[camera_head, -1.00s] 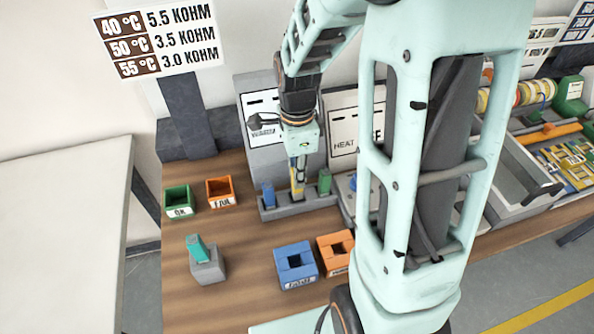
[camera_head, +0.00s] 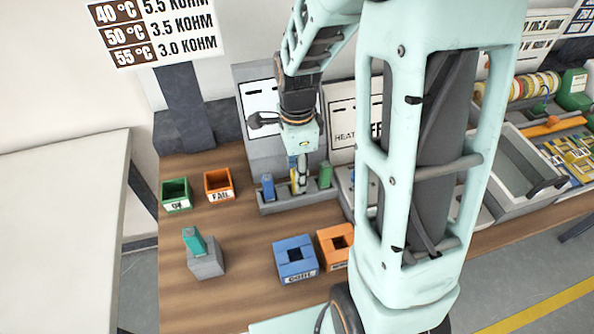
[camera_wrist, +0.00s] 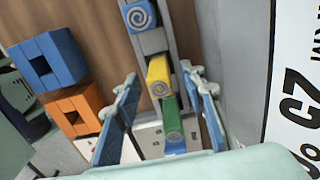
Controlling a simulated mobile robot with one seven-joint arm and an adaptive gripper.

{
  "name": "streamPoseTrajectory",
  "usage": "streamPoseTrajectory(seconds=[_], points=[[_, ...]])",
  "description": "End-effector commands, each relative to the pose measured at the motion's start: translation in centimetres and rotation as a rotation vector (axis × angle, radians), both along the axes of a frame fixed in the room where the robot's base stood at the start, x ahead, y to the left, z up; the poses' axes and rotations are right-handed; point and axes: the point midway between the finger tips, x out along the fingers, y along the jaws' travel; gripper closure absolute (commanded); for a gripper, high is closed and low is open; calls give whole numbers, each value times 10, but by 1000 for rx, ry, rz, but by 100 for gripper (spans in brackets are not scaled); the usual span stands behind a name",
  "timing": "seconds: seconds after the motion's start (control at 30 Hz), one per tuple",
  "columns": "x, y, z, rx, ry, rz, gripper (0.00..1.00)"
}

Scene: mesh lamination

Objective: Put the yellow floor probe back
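The yellow floor probe (camera_wrist: 158,75) stands in the middle of a grey rack (camera_head: 300,204), between the blue probe (camera_head: 267,187) and the green probe (camera_head: 325,175). The wrist view also shows the blue probe (camera_wrist: 138,16) and the green probe (camera_wrist: 172,125) in line with it. My gripper (camera_wrist: 158,78) is open, its two blue-padded fingers apart on either side of the yellow probe. No finger visibly touches it. In the head view my gripper (camera_head: 300,172) points down over the rack's middle and partly hides the yellow probe.
A blue block (camera_head: 296,268) and an orange block (camera_head: 328,250) with square holes stand in front of the rack. A green bin (camera_head: 176,203), an orange FAIL bin (camera_head: 220,195) and a grey holder (camera_head: 207,265) with a teal piece are to the left. A panel (camera_wrist: 298,80) stands close beside the rack.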

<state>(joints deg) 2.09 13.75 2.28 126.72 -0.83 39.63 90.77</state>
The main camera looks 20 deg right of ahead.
Motion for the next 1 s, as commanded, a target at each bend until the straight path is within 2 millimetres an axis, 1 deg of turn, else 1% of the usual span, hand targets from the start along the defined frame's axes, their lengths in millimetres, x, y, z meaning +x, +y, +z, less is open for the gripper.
streamPoseTrajectory(seconds=[0.17,0.27,0.37,0.6,0.7,0.83,1.0], points=[[0,0,2,0,0,0,62],[1,0,10,0,-3,0,62],[1,0,26,0,-5,1,62],[1,0,79,0,-6,1,62],[1,0,97,0,-5,0,62],[1,0,112,0,-2,0,62],[0,0,120,0,0,0,62]])
